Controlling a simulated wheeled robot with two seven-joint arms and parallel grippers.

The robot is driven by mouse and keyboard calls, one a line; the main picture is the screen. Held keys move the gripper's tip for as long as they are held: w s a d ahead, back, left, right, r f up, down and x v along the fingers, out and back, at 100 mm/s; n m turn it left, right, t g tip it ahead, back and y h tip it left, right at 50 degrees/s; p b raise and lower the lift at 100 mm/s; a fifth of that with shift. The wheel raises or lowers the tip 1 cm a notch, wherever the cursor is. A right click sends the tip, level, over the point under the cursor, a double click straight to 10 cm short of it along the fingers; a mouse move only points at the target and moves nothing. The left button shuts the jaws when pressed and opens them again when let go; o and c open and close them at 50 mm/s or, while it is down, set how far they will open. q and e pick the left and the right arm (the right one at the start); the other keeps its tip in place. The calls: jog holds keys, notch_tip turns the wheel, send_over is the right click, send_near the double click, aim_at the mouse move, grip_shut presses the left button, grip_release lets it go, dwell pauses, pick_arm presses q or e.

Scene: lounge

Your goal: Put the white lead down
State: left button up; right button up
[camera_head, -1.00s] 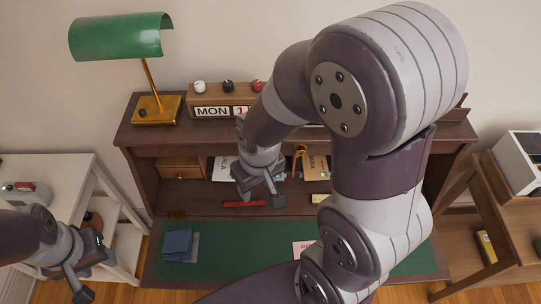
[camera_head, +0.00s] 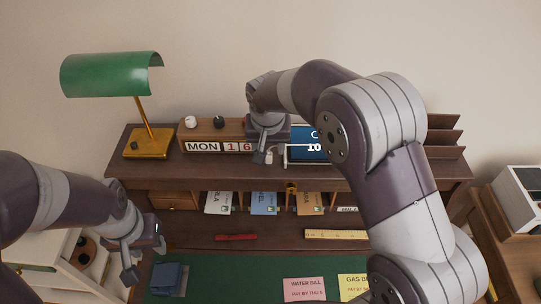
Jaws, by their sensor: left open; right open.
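A thin white strip, perhaps the white lead (camera_head: 286,156), shows at the left edge of a dark blue lit screen (camera_head: 308,146) on the desk's top shelf. I cannot tell the lead from the screen's stand for sure. My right gripper (camera_head: 265,154) points down just left of it, over the shelf's front edge. It is open, and a small pale bit shows by its fingertips. My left gripper (camera_head: 143,252) is open and empty at the left front of the desk. My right arm hides part of the screen's right side.
A green lamp (camera_head: 112,75) and a calendar block (camera_head: 205,147) stand on the top shelf. Booklets fill the slots below. A red item (camera_head: 236,237) and a ruler (camera_head: 335,234) lie beneath. Bills (camera_head: 304,289) lie on the green mat (camera_head: 230,275).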

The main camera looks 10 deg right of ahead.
aim_at(269, 152)
jog(key=p+x, duration=0.2)
jog(key=x, duration=0.2)
jog(key=shift+s+d, duration=0.1)
jog(key=shift+a+f, duration=0.2)
jog(key=shift+f, duration=0.25)
jog(key=shift+d, duration=0.15)
grip_shut()
jog(key=shift+r, duration=0.1)
